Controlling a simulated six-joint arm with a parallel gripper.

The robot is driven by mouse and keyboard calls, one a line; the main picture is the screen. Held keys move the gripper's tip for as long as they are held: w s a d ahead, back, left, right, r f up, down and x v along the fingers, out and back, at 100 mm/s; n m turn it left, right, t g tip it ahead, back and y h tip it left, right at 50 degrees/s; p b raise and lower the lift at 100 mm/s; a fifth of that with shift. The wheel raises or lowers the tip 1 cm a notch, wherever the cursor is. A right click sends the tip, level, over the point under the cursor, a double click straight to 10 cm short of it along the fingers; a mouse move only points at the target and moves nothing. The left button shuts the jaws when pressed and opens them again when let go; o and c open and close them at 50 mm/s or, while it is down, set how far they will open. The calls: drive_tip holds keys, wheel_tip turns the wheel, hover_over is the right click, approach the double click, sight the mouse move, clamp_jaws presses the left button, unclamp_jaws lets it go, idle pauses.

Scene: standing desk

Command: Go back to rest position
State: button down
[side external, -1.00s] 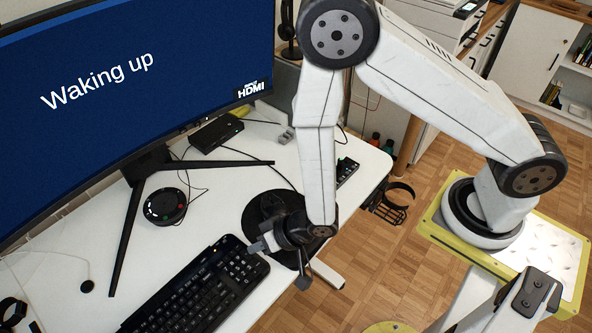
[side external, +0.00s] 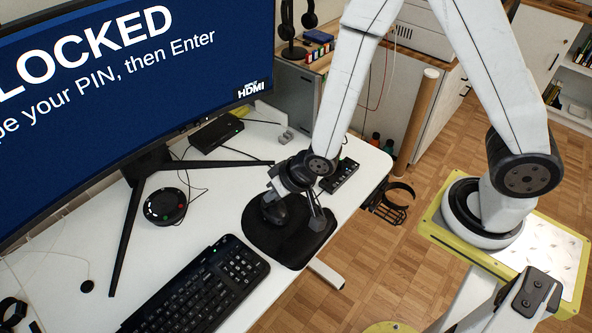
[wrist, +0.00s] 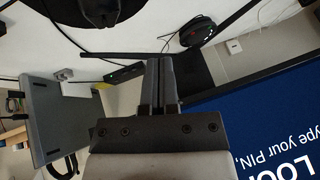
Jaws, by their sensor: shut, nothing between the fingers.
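My gripper (side external: 272,174) is held in the air above the black mouse pad (side external: 290,250), clear of the keyboard, in the side external view. In the wrist view my gripper's two grey fingers (wrist: 160,68) are together with nothing between them. The black keyboard (side external: 200,290) lies on the white desk in front of the monitor. The monitor (side external: 120,95) shows "LOCKED" and a line about typing a PIN, then Enter, partly cut off. Its blue screen also appears upside down in the wrist view (wrist: 275,125).
A dark mouse (side external: 275,208) is on the pad, partly hidden by my gripper. A round speakerphone (side external: 165,206) and the monitor's stand legs (side external: 127,240) are to the left. A black button strip (side external: 340,176) lies right of my wrist. The desk edge drops to the floor at right.

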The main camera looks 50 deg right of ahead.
drive_tip(key=s+d+r+g+h, duration=0.1)
drive_tip(key=s+d+r+g, duration=0.1)
drive_tip(key=d+r, duration=0.3)
drive_tip(key=s+d+r+n+g+h, duration=0.1)
drive_tip(key=s+d+r, duration=0.4)
drive_tip(key=d, duration=0.4)
drive_tip(key=shift+r+g+h, duration=0.3)
drive_tip(key=shift+r+g, duration=0.1)
